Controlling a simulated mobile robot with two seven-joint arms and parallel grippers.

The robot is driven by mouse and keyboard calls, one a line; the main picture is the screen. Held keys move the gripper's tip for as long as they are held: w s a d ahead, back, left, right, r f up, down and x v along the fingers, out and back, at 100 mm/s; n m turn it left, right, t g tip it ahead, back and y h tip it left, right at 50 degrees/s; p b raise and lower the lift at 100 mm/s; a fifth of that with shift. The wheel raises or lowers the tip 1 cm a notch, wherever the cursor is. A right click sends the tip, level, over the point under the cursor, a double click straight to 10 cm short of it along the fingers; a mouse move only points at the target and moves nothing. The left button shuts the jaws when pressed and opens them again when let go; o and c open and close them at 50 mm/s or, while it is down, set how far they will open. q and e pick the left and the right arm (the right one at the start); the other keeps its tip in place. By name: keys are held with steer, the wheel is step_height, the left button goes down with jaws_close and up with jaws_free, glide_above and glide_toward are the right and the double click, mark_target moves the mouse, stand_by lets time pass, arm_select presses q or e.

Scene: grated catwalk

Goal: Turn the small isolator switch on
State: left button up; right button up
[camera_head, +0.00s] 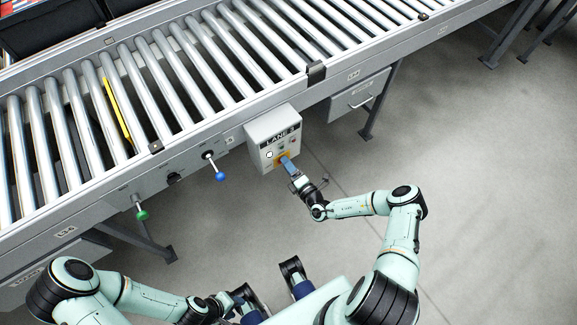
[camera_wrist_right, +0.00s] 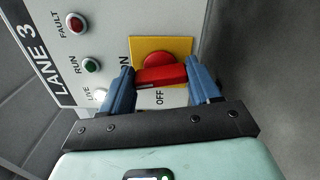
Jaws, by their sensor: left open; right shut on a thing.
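The small isolator switch is a red handle (camera_wrist_right: 161,76) on a yellow square plate (camera_wrist_right: 180,47), on the grey LANE 3 box. An ON label lies beside the plate and an OFF label near the handle's end; I cannot tell exactly which mark the handle points to. My right gripper (camera_wrist_right: 160,84) has its blue fingers on either side of the red handle and is shut on it. In the head view the right gripper (camera_head: 287,163) is at the box front and hides the handle. My left gripper (camera_head: 246,302) is open and empty, low in the head view, away from the box.
The LANE 3 box (camera_head: 262,132) hangs on the roller conveyor's (camera_head: 215,60) side rail. It has red, green and white lamps. A blue-knobbed lever (camera_head: 220,176) and a green-knobbed lever (camera_head: 141,214) stick out to its left. The floor (camera_head: 480,190) at right is clear.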

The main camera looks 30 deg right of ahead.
steer(key=shift+m, duration=1.1)
steer(key=o, duration=1.1)
steer(key=shift+c, duration=0.2)
steer(key=s+d, duration=0.1)
steer(key=s, duration=1.2)
steer(key=shift+s, duration=0.2)
steer(key=shift+p, duration=0.3)
